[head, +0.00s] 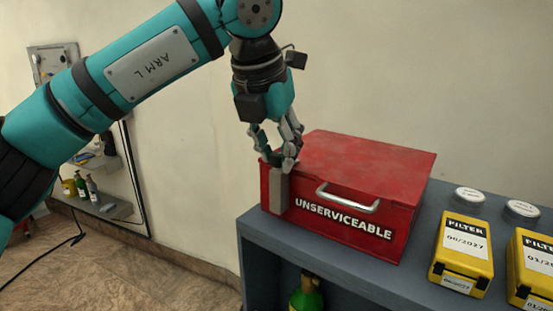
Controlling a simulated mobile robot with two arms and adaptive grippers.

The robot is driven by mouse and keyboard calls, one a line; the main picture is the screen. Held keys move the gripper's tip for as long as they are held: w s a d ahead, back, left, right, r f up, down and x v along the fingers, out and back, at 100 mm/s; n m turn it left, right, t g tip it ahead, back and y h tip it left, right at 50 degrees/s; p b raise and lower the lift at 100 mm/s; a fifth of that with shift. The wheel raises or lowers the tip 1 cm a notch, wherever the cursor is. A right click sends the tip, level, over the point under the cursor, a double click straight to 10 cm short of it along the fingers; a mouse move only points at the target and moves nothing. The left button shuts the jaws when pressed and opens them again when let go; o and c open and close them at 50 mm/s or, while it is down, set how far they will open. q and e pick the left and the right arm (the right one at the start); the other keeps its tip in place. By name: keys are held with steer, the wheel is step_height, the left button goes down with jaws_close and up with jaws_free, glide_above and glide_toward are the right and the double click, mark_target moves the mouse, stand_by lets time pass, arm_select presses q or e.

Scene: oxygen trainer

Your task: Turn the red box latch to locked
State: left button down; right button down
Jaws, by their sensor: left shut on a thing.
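The red box (365,165) stands on the blue-grey shelf unit with its lid down. Its front reads "UNSERVICEABLE" and has a silver handle (347,201). A grey latch (279,192) sits upright at the left end of the box's front. My left gripper (284,162) points down at the latch's top end and is shut on it. The fingers hide the top of the latch. My right gripper is not in view.
Yellow filter boxes (462,252) and (533,262) stand right of the red box, with round silver-lidded containers (469,198) behind them. A green cylinder (306,294) is on the lower shelf. The shelf top (335,258) is clear in front of the box.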

arm_select(q)
steer(key=shift+n+y+b, duration=0.4)
steer(key=shift+n, duration=0.8)
steer(key=shift+r, duration=0.1)
steer(key=c, duration=1.1)
jaws_free()
steer(key=v, duration=1.2)
steer(key=shift+s, duration=0.15)
steer(key=shift+d, duration=0.15)
